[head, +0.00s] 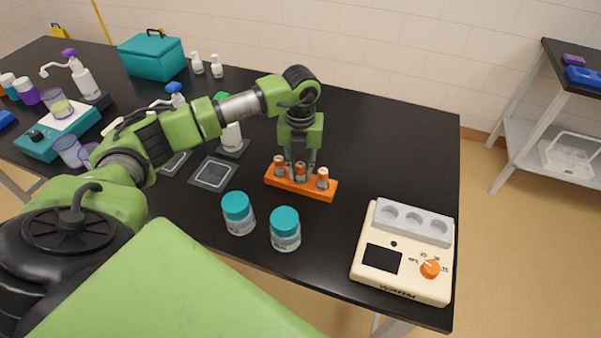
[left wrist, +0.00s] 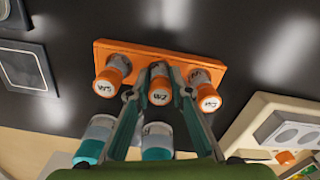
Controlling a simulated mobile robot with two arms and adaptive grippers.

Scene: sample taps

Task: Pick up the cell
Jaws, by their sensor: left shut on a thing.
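Three small cells with orange caps stand in an orange rack (head: 328,193). My left gripper (head: 300,168) points down over the rack and is shut on the middle cell (head: 300,175), which still stands in its slot. In the left wrist view the two fingers flank this cell (left wrist: 160,93), whose cap reads W2. One cell (head: 280,167) stands to its left and another (head: 322,181) to its right. These also show in the left wrist view as the left cell (left wrist: 113,73) and the right cell (left wrist: 206,95), close beside the fingers. My right gripper is not in view.
Two teal-lidded jars (head: 238,213) (head: 285,229) stand in front of the rack. A cream warmer (head: 400,285) with a grey block of round wells (head: 412,222) is at the right. Bottles and a teal box (head: 152,58) stand at the back left. The back right tabletop is clear.

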